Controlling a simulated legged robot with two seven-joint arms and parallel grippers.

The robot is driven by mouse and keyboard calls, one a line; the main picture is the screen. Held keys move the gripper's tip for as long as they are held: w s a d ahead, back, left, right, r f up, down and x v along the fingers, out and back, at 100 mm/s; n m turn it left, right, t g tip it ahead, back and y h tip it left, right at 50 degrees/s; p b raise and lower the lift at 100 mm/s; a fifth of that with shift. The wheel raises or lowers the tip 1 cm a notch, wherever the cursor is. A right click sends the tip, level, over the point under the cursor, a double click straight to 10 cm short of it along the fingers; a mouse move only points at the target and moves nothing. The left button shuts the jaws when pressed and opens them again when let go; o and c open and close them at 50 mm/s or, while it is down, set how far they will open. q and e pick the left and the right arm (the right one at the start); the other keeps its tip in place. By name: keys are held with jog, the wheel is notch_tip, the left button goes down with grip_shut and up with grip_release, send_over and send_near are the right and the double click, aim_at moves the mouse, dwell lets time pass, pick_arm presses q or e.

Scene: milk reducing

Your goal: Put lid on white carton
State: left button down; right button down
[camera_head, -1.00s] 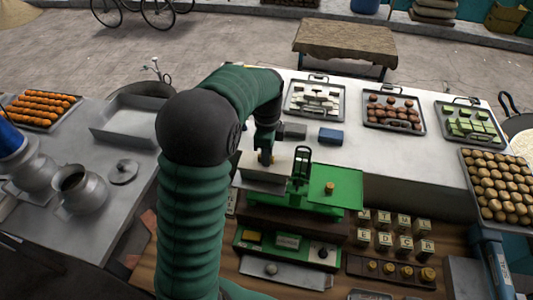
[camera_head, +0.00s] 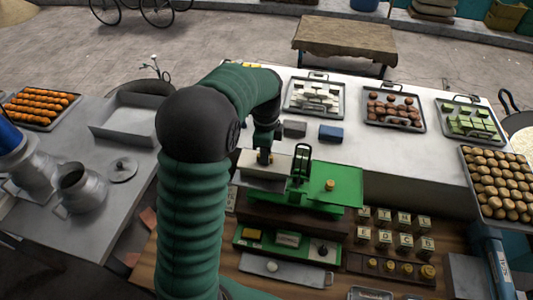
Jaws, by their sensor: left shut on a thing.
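My left arm comes in from the left and bends over the table. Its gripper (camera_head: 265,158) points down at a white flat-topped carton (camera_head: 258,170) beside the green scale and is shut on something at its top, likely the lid. The arm and fingers hide part of it. I cannot tell whether the lid is seated on the carton or just above it. My right gripper is not in view.
The green scale (camera_head: 335,186) stands right of the carton. A grey block (camera_head: 294,129) and a blue block (camera_head: 332,133) lie behind it. Trays of sweets (camera_head: 394,109) line the white table. Lettered blocks (camera_head: 403,242) stand in front.

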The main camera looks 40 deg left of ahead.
pick_arm(q)
jog(key=c, duration=1.4)
grip_release()
jog(key=shift+o, duration=0.6)
jog(key=o, duration=0.5)
jog(key=shift+r, duration=0.15)
notch_tip(320, 180, up, 7)
jog(key=p, duration=0.6)
